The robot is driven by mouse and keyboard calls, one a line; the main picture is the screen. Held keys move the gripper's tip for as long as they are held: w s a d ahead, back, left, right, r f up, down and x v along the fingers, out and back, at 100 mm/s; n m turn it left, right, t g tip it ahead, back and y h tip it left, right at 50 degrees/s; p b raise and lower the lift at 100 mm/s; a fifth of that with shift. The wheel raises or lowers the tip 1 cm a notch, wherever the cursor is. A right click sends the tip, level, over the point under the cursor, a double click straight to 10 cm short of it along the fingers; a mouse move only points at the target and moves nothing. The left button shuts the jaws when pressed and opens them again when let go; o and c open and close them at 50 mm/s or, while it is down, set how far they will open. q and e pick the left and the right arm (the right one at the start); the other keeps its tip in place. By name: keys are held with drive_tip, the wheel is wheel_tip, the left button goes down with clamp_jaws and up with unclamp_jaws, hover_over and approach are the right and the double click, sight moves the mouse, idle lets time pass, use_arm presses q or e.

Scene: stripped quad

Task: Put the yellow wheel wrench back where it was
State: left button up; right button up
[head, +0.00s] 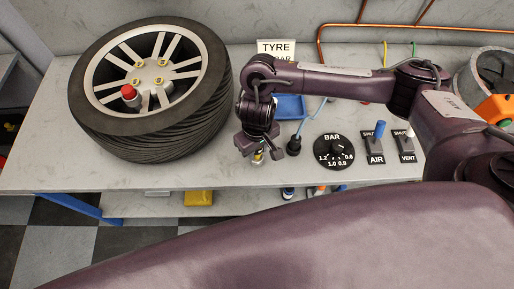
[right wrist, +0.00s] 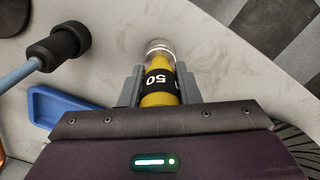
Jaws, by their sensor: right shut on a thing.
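I cannot tell whether the wrench touches the bench. My left gripper is not in view.
A blue tray (head: 291,106), a black-ended hose (head: 293,145), the BAR dial (head: 333,151) and the AIR (head: 376,150) and VENT (head: 406,148) switches are right of my gripper.

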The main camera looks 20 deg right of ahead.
drive_tip(key=shift+f, duration=0.1)
drive_tip(key=o, duration=1.1)
wheel_tip(320, 180, up, 11)
drive_tip(key=p, duration=0.3)
drive_tip(key=shift+r, duration=0.65)
